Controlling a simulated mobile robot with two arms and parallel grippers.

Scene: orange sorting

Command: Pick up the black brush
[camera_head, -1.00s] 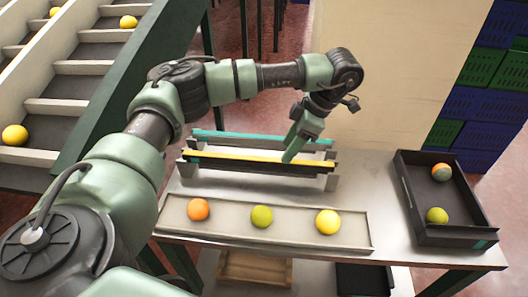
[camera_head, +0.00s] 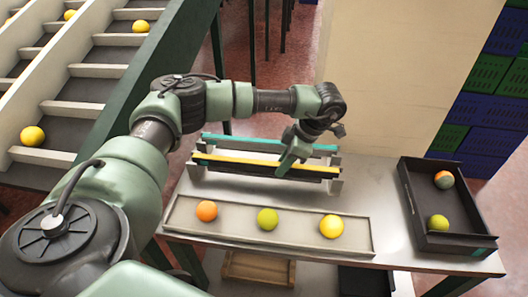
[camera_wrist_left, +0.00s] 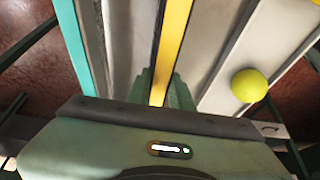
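A low rack (camera_head: 335,187) on the table holds long strips side by side: a teal-edged one (camera_head: 240,138) at the back and a yellow-edged one (camera_head: 225,160) with a dark face in front. No separate black brush can be told apart; the dark parts are along these strips. My left gripper (camera_head: 284,168) points down at the yellow-edged strip, right of its middle. In the left wrist view its green fingers (camera_wrist_left: 160,92) stand apart, one on each side of the yellow edge (camera_wrist_left: 172,40). Contact cannot be told. My right gripper is not in view.
A pale tray (camera_head: 365,236) in front holds an orange, a green and a yellow fruit. A black crate (camera_head: 415,205) at right holds two fruits. A stepped conveyor (camera_head: 80,92) with yellow fruits stands at left. Bare table lies between tray and crate.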

